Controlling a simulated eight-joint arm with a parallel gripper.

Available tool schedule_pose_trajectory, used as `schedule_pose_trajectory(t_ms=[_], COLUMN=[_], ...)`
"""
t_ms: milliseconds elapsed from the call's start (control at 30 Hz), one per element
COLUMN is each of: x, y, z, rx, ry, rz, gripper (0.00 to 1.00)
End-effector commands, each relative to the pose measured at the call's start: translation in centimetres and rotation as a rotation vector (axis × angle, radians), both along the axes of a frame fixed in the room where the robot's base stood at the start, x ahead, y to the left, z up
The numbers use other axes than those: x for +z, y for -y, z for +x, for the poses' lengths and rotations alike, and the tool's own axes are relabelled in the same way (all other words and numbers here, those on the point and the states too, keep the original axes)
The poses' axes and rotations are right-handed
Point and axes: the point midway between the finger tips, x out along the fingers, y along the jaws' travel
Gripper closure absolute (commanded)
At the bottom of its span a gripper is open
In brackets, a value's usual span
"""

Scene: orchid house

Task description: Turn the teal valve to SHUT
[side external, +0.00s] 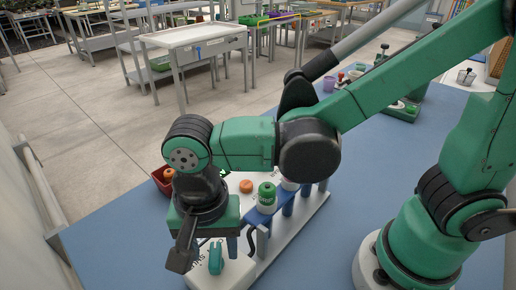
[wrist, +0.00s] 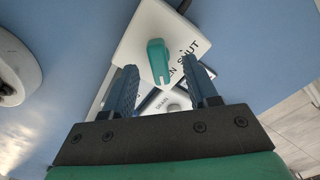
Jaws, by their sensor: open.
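The teal valve (side external: 216,257) is a small lever handle on a white panel at the near end of the bench unit. In the wrist view the teal valve (wrist: 157,60) lies just beyond and between my fingertips, lengthwise toward me. My gripper (wrist: 164,70) is open, with one finger on each side of the handle's line and a gap on both sides. In the side view my gripper hangs above the panel, its fingers partly hidden.
A green-and-white bottle (side external: 266,195) stands on the unit behind the valve, near an orange round thing (side external: 246,186). A red bin (side external: 162,180) stands behind my wrist. The blue tabletop (side external: 115,235) is clear at left.

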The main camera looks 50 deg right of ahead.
Motion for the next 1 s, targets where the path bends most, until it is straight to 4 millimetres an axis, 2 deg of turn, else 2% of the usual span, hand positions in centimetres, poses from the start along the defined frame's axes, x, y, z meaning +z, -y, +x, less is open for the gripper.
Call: schedule_pose_trajectory(t_ms=[133, 400, 467, 600, 1000], x=[-0.82, -0.96, -0.96, -0.95, -0.94], y=[0.02, 0.03, 0.03, 0.03, 0.01], z=[-0.01, -0.02, -0.03, -0.02, -0.01], rx=[0.000, 0.000, 0.000, 0.000, 0.035], ry=[0.001, 0.001, 0.001, 0.001, 0.000], rz=[0.001, 0.001, 0.001, 0.001, 0.000], gripper=[0.47, 0.47, 0.62, 1.00, 1.00])
